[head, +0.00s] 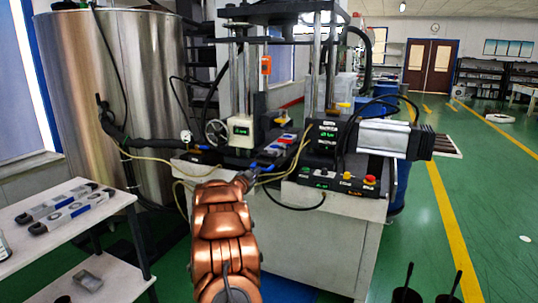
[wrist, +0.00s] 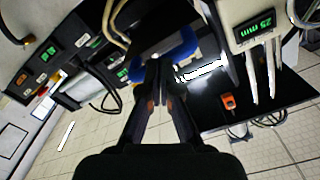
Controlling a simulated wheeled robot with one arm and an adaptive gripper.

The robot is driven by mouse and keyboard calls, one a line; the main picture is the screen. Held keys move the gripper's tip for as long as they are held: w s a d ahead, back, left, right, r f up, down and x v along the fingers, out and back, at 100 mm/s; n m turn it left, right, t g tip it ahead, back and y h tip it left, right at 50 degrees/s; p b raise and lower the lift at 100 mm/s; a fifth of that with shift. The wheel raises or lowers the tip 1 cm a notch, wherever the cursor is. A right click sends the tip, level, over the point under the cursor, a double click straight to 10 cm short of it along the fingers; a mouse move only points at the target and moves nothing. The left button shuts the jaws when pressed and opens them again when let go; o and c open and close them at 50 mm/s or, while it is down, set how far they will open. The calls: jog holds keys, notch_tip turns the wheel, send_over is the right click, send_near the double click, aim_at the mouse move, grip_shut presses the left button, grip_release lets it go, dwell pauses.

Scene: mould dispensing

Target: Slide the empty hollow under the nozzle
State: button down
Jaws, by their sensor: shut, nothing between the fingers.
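My gripper (head: 248,178) reaches the front of the machine's bench in the head view. In the wrist view my gripper (wrist: 156,66) is shut, with its fingertips together and nothing between them. A blue curved part (wrist: 180,46) lies just beyond the fingertips; I cannot tell whether they touch it. A small blue part also shows beside my gripper in the head view (head: 264,167). A grey piece with a bright white label (wrist: 203,71) lies right of the fingertips. Neither the hollows nor the nozzle can be made out clearly.
The machine has a box with a green display (head: 240,131), which reads 25 mm in the wrist view (wrist: 256,30). A control box with buttons (head: 338,180) stands right of my gripper. Yellow hoses (head: 292,160) run close by. A white side table (head: 70,225) holds grey handled pieces.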

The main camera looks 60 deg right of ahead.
jog(key=shift+d+p, duration=0.55)
jog(key=shift+d, duration=0.4)
dwell(1.1)
jog(key=a+b, duration=0.1)
jog(key=a, duration=0.6)
jog(key=shift+b, duration=0.4)
dwell(0.4)
